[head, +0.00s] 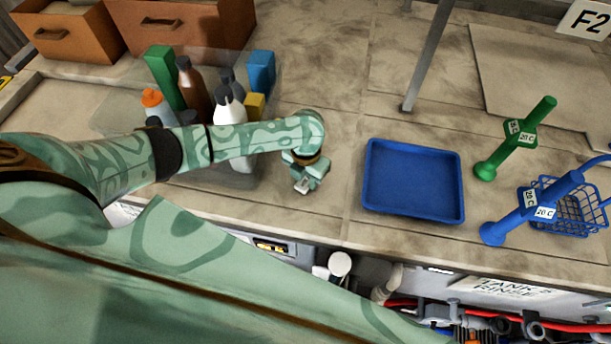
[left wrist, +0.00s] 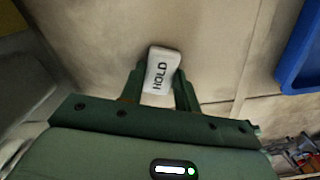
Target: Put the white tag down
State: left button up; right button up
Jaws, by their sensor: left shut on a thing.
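In the head view my left gripper (head: 304,182) is over the worktop (head: 285,225), left of the blue tray, and only a small pale part of the tag (head: 303,186) shows. The gripper is shut on the tag. I cannot tell whether the tag touches the worktop. My right gripper is not in view.
A blue tray (head: 413,181) lies empty to the right of my left gripper. A clear bin (head: 113,114) with several bottles stands to the left. Green (head: 512,140) and blue (head: 522,209) handles and a blue basket (head: 566,207) are at the right.

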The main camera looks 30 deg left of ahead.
aim_at(306, 181)
pick_arm(q)
jog(key=shift+f, duration=0.15)
jog(key=o, duration=1)
jog(key=shift+c, duration=0.2)
notch_tip(306, 181, up, 12)
jog(key=p, duration=0.1)
jog(key=shift+r+p, duration=0.2)
jog(key=shift+p, duration=0.15)
